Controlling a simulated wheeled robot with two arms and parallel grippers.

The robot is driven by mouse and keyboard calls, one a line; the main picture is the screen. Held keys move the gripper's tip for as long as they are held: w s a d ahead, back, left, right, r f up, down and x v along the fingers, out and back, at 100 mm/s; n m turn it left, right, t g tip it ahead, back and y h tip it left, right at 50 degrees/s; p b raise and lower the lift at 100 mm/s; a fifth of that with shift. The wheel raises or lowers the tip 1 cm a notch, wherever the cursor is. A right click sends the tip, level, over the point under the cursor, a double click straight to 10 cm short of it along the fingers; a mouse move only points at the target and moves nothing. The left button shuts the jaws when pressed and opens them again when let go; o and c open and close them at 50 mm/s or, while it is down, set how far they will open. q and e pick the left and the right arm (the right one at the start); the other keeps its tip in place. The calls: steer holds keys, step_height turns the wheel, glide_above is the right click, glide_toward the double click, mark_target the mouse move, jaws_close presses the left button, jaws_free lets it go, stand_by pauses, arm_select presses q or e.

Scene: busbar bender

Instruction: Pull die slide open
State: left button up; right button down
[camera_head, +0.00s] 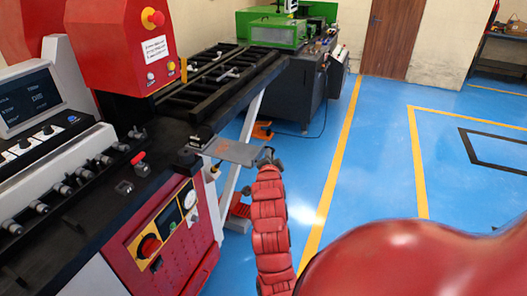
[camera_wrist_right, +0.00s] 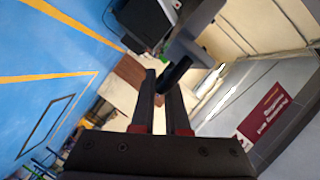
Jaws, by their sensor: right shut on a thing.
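The die slide (camera_head: 237,151) is a flat grey metal plate that sticks out from the right side of the machine bed. My right gripper (camera_head: 267,157) is at its outer end, small and partly hidden by my red arm. In the right wrist view, the two dark fingers of my right gripper (camera_wrist_right: 163,82) are close together at a dark rounded handle (camera_wrist_right: 175,73). The gripper is shut on this handle. The exact contact is hard to see because all the parts are dark. My left gripper is out of view.
The busbar bender (camera_head: 165,125) has a black bed, a red control head (camera_head: 120,45) with an emergency stop, and a red front panel (camera_head: 158,230). A green machine (camera_head: 275,30) stands behind. The blue floor (camera_head: 375,150) to the right is clear.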

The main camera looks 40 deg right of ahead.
stand_by(0.3)
steer(key=c, duration=1.2)
jaws_free()
steer(key=shift+s+a, duration=0.15)
steer(key=shift+a, duration=0.05)
steer(key=p+v, duration=1.2)
steer(key=v, duration=0.4)
steer(key=shift+s+a+p, duration=0.3)
steer(key=shift+p, duration=0.1)
